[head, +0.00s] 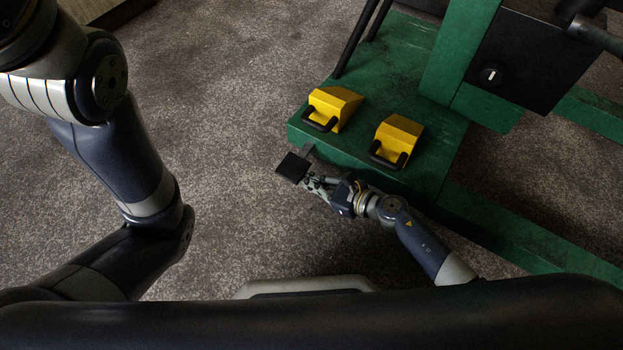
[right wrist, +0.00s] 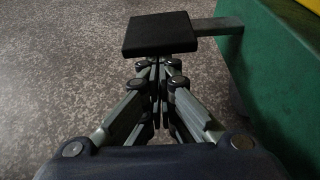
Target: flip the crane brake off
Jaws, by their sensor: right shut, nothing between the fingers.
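The crane is a green frame (head: 390,60) at the upper right of the head view. A black square pedal pad, which looks like the brake (head: 292,167), sticks out from its near left corner on a short grey metal bar (head: 308,151). The pad (right wrist: 160,34) also shows in the right wrist view, with the bar running right to the green side. My right gripper (head: 311,182) is shut and empty, its tips right by the pad's near edge; whether they touch it I cannot tell. In the right wrist view its closed fingertips (right wrist: 159,68) sit just below the pad. My left gripper is out of view.
Two yellow wedge blocks (head: 341,103) (head: 402,137) with black handles sit on the green base. A dark box with a small knob (head: 491,76) stands at the upper right. Green legs run along the floor to the right. The grey speckled floor (head: 220,110) left of the pedal is clear.

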